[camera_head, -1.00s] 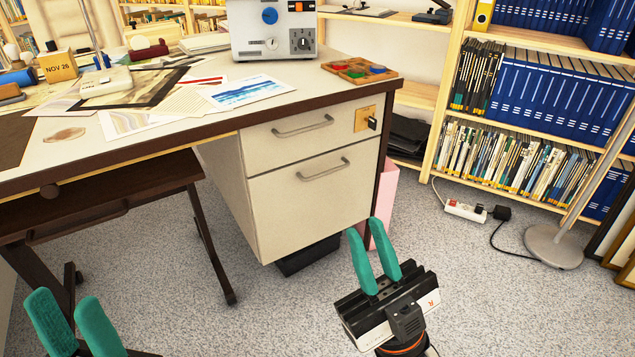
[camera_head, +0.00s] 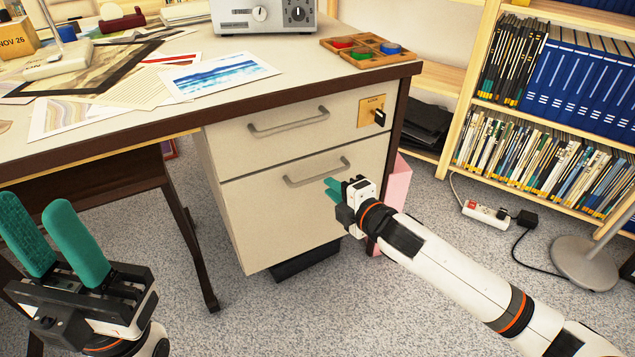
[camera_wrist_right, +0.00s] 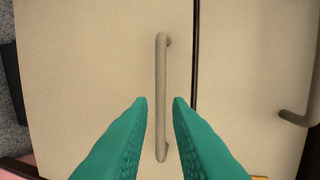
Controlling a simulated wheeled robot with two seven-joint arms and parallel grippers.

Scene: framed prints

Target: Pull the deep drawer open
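The deep drawer (camera_head: 275,225) is the lower, taller front of the cream cabinet under the desk, and it is closed. Its grey bar handle (camera_head: 317,174) runs across near its top edge. In the right wrist view the handle (camera_wrist_right: 161,95) stands upright, its lower part between the fingertips. My right gripper (camera_head: 331,188) has green fingers pointing at the drawer front, near the handle's right end. In the wrist view its fingers (camera_wrist_right: 160,101) are apart, one on each side of the handle, with gaps. My left gripper (camera_head: 38,215) is open and empty at lower left.
The shallow upper drawer (camera_head: 300,127) has its own handle and a key in a lock plate (camera_head: 371,110). A pink bin (camera_head: 398,185) stands right of the cabinet. A power strip (camera_head: 485,214) and lamp base (camera_head: 590,262) are on the floor. Carpet in front is clear.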

